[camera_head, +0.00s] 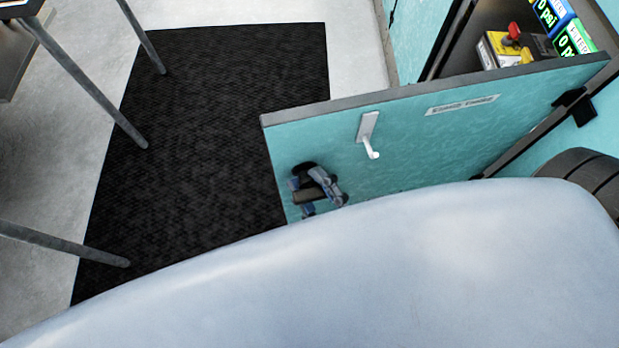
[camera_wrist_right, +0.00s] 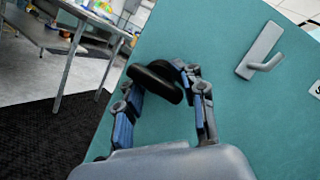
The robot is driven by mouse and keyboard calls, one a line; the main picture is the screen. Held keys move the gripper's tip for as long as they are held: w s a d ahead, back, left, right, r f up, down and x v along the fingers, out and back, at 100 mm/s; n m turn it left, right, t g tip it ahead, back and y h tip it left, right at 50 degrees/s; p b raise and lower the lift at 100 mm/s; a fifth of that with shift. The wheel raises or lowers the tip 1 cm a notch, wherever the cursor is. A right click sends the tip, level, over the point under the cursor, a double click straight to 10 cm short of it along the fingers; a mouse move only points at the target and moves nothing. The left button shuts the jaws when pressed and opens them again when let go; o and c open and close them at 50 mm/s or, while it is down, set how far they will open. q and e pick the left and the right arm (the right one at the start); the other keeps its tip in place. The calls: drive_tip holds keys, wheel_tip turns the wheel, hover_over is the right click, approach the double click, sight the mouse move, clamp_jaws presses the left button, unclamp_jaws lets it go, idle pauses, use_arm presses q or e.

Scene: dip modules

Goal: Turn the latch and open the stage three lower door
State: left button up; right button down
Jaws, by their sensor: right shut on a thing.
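The teal door (camera_head: 420,135) stands swung open in the head view, with a pale label plate (camera_head: 463,104) I cannot read clearly and a light grey lever handle (camera_head: 369,136). That handle also shows at the upper right in the wrist view (camera_wrist_right: 262,52). A black latch knob (camera_wrist_right: 152,84) sits near the door's free edge. My right gripper (camera_head: 317,186) is at this knob, its blue-padded fingers on either side and shut on it. Part of the knob is hidden by the fingers. My left gripper is not in view.
Behind the door is a dark cabinet interior with a yellow box with a red knob (camera_head: 513,34) and blue and green gauges (camera_head: 573,40). A black mat (camera_head: 210,130) lies on the floor to the left. Metal table legs (camera_head: 90,85) stand at the left.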

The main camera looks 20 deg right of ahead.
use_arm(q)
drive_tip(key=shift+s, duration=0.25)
use_arm(e)
drive_tip(key=shift+s+a+f, duration=0.15)
drive_tip(key=shift+s+f, duration=0.15)
drive_tip(key=shift+s, duration=0.1)
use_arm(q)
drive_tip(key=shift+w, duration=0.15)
use_arm(e)
drive_tip(key=c, duration=1)
unclamp_jaws()
drive_tip(key=shift+w, duration=0.1)
drive_tip(key=shift+r, duration=0.1)
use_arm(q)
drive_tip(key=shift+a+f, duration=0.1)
use_arm(e)
drive_tip(key=shift+v, duration=3.9)
drive_tip(key=shift+a, duration=0.1)
